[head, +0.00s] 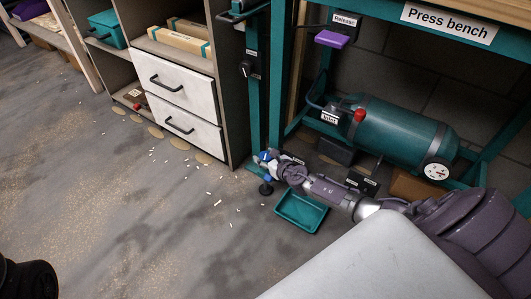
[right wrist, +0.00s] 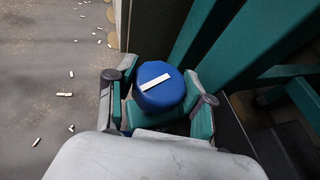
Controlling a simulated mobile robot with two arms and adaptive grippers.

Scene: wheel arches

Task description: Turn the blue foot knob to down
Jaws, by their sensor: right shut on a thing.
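The blue foot knob (right wrist: 158,84) is a round blue cap with a white bar on its top. In the right wrist view the bar lies nearly crosswise, its right end a little higher. The knob also shows as a small blue spot in the head view (head: 264,156), low at the bench's front left leg. My right gripper (head: 268,160) is at the knob, with its teal-padded fingers on either side of it in the right wrist view (right wrist: 160,100), shut on it.
A teal tray (head: 302,212) lies on the floor right of the knob. A teal tank (head: 395,132) with a gauge sits under the press bench (head: 450,22). A drawer cabinet (head: 185,90) stands to the left. White bits litter the open floor before it.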

